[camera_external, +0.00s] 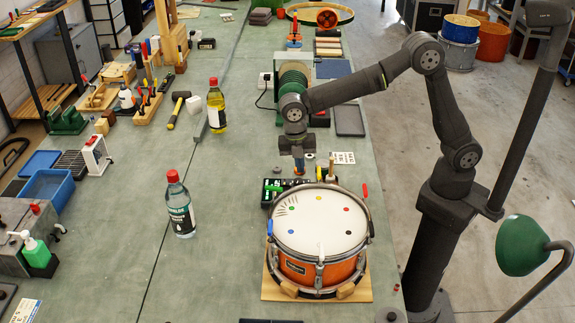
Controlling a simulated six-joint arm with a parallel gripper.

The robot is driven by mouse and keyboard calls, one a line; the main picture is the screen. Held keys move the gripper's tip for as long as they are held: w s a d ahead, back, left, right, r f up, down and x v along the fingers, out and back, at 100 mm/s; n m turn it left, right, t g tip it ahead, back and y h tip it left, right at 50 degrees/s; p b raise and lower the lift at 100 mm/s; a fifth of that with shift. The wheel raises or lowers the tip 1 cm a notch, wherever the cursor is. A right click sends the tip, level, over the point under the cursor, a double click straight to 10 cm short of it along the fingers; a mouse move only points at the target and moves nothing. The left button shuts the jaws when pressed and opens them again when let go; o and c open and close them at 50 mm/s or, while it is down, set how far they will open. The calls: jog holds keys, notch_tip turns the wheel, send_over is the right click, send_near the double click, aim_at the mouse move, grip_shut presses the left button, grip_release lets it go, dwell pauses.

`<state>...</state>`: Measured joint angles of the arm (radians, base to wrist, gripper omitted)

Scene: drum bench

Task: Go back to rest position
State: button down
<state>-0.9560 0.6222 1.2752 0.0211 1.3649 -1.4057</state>
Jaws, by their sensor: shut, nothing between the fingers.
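My gripper (299,168) points down over the bench (200,270), behind the drum and close to a dark tray (272,190) with green parts. Its fingers are small in this view and look closed, with nothing seen between them. The drum (318,222) has an orange shell, a metal rim and a white head with several coloured dots. It stands on a wooden board (269,290). My arm reaches in from its column at the right of the bench.
Two bottles, one clear (180,208) and one yellow (217,108), stand left of the drum. A green-and-black spool device (292,85) stands behind my gripper. A green lamp (522,245) is at the lower right. The bench left of the drum is mostly clear.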

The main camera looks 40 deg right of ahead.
jog(key=f, duration=0.4)
jog(key=shift+s+d+f, duration=0.2)
jog(key=shift+f, duration=0.2)
notch_tip(320, 180, up, 9)
notch_tip(320, 180, down, 9)
jog(key=shift+f, duration=0.15)
jog(key=s+d+r+m+t+y, duration=0.2)
jog(key=s+d+r+m, duration=0.1)
jog(key=r+m, duration=0.75)
jog(key=s+d+r+m+t+y, duration=0.1)
jog(key=s+d+r+m, duration=0.2)
jog(key=r+m, duration=0.8)
jog(key=f+n, duration=0.2)
jog(key=w+a+f+n, duration=0.1)
jog(key=f, duration=0.1)
jog(key=shift+w+n, duration=0.1)
jog(key=shift+n, duration=0.15)
